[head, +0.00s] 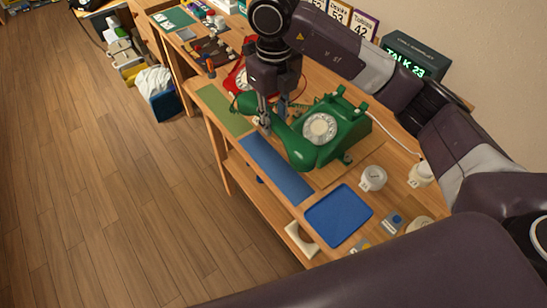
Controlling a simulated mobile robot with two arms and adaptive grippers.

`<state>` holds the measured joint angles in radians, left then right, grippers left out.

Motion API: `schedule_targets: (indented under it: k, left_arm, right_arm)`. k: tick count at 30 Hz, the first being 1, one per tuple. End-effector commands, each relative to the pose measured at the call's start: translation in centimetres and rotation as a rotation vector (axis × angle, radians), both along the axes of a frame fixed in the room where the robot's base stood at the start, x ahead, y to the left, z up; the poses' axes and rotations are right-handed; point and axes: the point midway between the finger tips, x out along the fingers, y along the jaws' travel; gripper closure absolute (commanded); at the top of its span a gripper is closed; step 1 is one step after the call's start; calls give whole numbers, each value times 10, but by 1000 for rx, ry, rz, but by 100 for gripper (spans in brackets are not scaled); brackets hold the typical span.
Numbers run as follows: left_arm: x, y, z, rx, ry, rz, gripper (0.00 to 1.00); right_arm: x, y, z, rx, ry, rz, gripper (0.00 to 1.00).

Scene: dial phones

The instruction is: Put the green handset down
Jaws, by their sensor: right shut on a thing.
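The green phone (333,122) stands on the wooden workbench, with its white dial facing the front edge. The green handset (286,140) is off the phone's cradle, in front of and left of the dial. My right gripper (268,122) points down and is shut on the middle of the handset. One rounded end is near the mat, the other end is by the green mat. My left gripper is not in view.
A red phone (236,80) stands behind my right gripper. A green mat (222,108) lies left. A dark "TALK 23" box (414,60) stands at the wall.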

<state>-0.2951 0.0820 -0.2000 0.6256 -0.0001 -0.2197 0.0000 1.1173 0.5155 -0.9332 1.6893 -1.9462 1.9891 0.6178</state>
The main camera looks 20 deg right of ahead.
Motion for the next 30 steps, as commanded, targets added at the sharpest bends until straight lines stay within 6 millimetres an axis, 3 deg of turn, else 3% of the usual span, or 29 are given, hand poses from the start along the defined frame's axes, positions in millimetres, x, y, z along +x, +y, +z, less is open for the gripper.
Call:
schedule_targets:
  k: [9, 19, 25, 30]
  left_arm:
    - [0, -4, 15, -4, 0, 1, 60]
    - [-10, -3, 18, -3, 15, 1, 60]
    - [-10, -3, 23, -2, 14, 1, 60]
    - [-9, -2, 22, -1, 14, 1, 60]
  right_arm:
    - [-1, 0, -77, 2, 2, 0, 100]
    - [0, 0, -106, 1, -1, 0, 100]
    - [0, 0, -135, 1, -1, -1, 100]
    - [1, 0, -139, 2, -5, 1, 100]
